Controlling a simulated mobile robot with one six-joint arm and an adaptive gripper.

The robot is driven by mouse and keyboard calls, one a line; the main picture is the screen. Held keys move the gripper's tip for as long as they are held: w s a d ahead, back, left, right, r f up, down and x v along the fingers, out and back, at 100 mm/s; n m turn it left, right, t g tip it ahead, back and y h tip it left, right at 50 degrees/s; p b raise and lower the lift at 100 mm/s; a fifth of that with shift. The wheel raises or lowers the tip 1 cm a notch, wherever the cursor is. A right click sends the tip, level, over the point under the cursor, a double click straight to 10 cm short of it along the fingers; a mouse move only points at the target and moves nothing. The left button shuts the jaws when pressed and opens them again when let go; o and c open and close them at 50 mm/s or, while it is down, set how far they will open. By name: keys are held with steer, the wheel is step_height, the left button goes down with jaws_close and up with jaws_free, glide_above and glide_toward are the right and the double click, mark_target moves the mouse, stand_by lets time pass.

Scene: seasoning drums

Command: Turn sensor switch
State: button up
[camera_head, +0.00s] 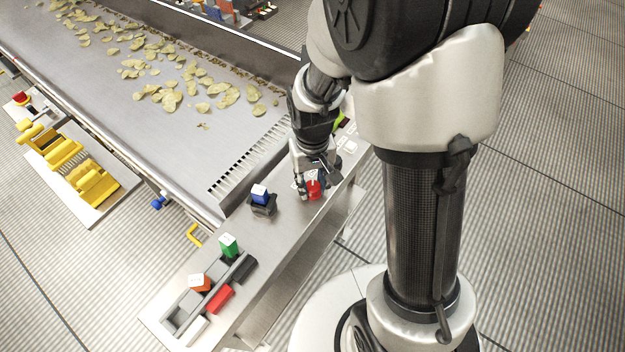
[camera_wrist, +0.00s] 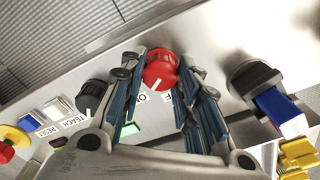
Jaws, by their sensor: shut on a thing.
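A red rotary switch (camera_wrist: 161,69) with a white pointer mark sits on the metal panel, upper middle of the wrist view. Partly covered lettering that seems to read ON and OFF lies beside it. In the head view the red switch (camera_head: 314,188) shows on the panel beside the conveyor. My gripper (camera_wrist: 163,72) is shut on the red switch, with one finger on each side of it. In the head view my gripper (camera_head: 308,181) reaches down onto the switch and hides part of it.
A black knob (camera_wrist: 91,95) stands to the left, near buttons labelled TEACH and RESET. A blue block in a black holder (camera_head: 262,202) stands nearby. A grey tray (camera_head: 181,310) with coloured blocks is at the panel's near end. The conveyor (camera_head: 95,88) carries chips.

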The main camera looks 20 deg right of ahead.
mark_target(313, 185)
steer(key=shift+m, duration=0.4)
steer(key=o, duration=1.1)
steer(key=shift+c, duration=0.2)
steer(key=shift+r, duration=0.1)
step_height(313, 185, up, 12)
stand_by(0.3)
